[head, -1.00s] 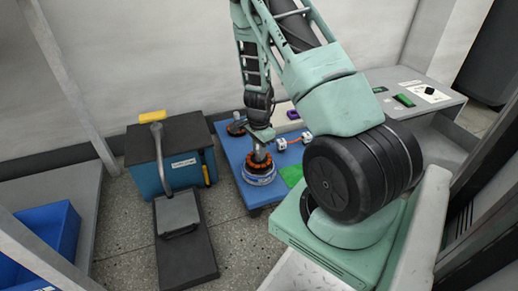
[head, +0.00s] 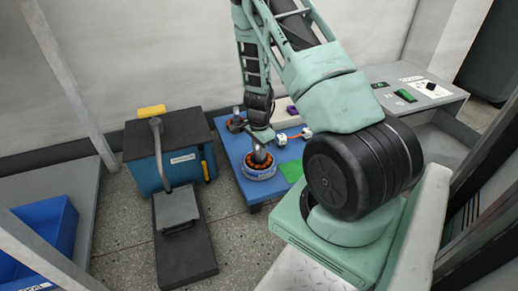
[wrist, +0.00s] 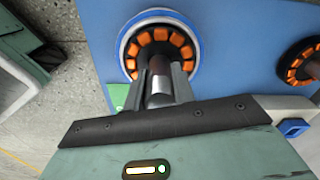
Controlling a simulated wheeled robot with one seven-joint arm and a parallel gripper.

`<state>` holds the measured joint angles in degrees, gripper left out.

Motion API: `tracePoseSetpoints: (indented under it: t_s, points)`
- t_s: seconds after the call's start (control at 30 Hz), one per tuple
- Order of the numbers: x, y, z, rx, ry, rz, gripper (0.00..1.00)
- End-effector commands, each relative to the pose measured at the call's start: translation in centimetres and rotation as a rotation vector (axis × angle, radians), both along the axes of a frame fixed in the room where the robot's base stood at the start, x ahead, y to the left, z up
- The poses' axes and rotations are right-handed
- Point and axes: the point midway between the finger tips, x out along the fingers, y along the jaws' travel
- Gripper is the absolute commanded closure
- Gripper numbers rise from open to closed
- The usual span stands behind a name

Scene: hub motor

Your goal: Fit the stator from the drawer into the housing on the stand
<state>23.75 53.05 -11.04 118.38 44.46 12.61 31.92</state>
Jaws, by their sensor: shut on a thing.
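The stator (head: 259,161), a ring of orange coils around a metal shaft, is upright within the rim of the pale blue-and-white housing (head: 260,175) on the blue stand top. In the wrist view the stator (wrist: 160,35) lies inside the housing ring (wrist: 121,42), with a dark gap between them. How deep it sits cannot be told. My gripper (head: 259,148) is above the housing, its fingers (wrist: 160,85) shut on the stator's shaft. The fingers and shaft hide the near part of the coils in the wrist view.
Another orange-coiled part (wrist: 298,65) lies on the blue surface (head: 232,158) to the right. A green patch (head: 292,171) is beside the housing. A blue cabinet (head: 180,165) with a black top stands left, a blue bin (head: 50,235) at far left, a grey bench (head: 435,100) at right.

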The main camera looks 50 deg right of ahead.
Motion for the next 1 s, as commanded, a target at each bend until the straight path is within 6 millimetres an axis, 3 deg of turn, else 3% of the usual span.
tracePoseSetpoints:
  t_s: [1.0]
  points:
    - [0.0,0.0,-1.2,0.000,-0.001,0.000,1.00]
